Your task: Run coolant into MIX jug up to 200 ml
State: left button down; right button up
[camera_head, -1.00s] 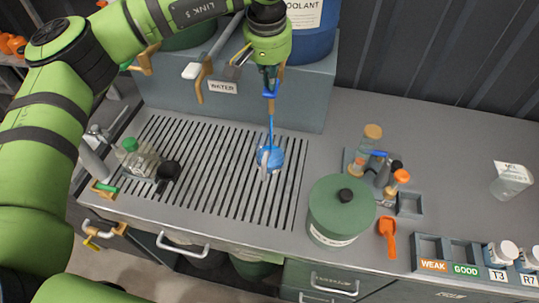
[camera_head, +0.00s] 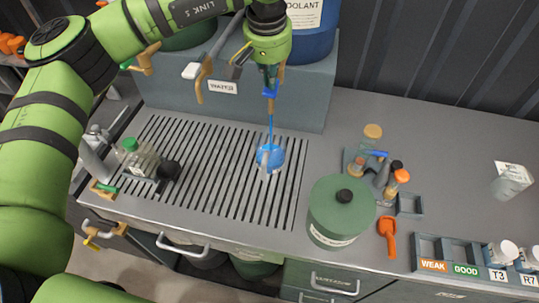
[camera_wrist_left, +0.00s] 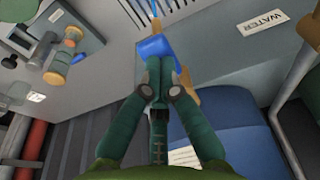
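The blue coolant drum (camera_head: 312,35) stands on the grey stand at the back. My left gripper (camera_head: 270,84) is at the tap below it. In the left wrist view its fingers (camera_wrist_left: 158,88) are closed on the blue tap lever (camera_wrist_left: 152,48). A thin blue stream (camera_head: 270,120) falls from the tap to a rounded blue shape with a pale strip (camera_head: 270,158) on the slotted grate. This looks like a clear jug holding coolant; its label and level cannot be read. My right gripper is out of view.
Another clear labelled jug (camera_head: 511,182) stands at far right. A green lidded pot (camera_head: 340,212), an orange scoop (camera_head: 387,236) and small bottles (camera_head: 398,180) are right of the grate (camera_head: 205,170). A green-capped bottle (camera_head: 140,157) stands at left. The back right counter is clear.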

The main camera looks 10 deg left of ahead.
pick_arm(q)
notch_tip(320, 180, up, 5)
jog(key=shift+f, duration=0.1)
jog(key=s+r, duration=0.1)
jog(key=r, duration=0.1)
jog(key=s+r+p, duration=0.1)
jog(key=s+r, duration=0.1)
dwell(0.6)
dwell(0.4)
